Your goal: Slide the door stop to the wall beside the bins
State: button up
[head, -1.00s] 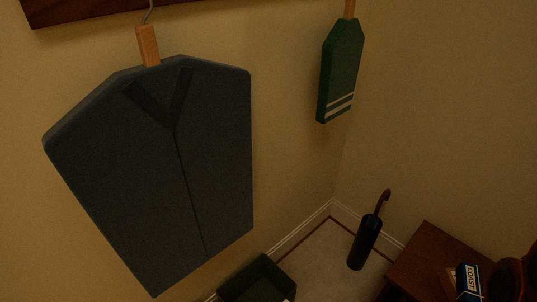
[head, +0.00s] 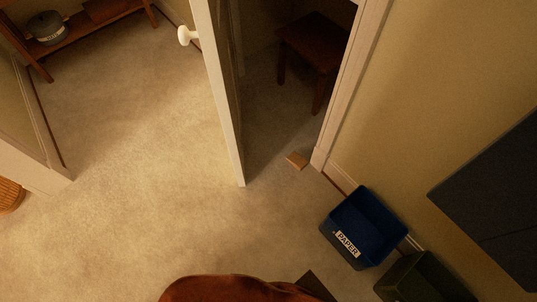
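The blue bin (head: 364,226), labelled PAPER, stands against the wall right of the doorway. A dark green bin (head: 421,280) stands beside it, partly cut off by the bottom edge. The wall (head: 420,110) runs up to the right of the bins, with a white baseboard at its foot. My gripper is not in view.
The white door (head: 225,110) stands open, with a white knob (head: 186,36). A wooden stool (head: 312,48) is in the dim space behind it. Reddish-brown furniture (head: 240,290) is at the bottom edge. Open carpet (head: 150,150) lies left of the door.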

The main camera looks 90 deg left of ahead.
aim_at(298, 161)
jog(key=u, duration=2.85)
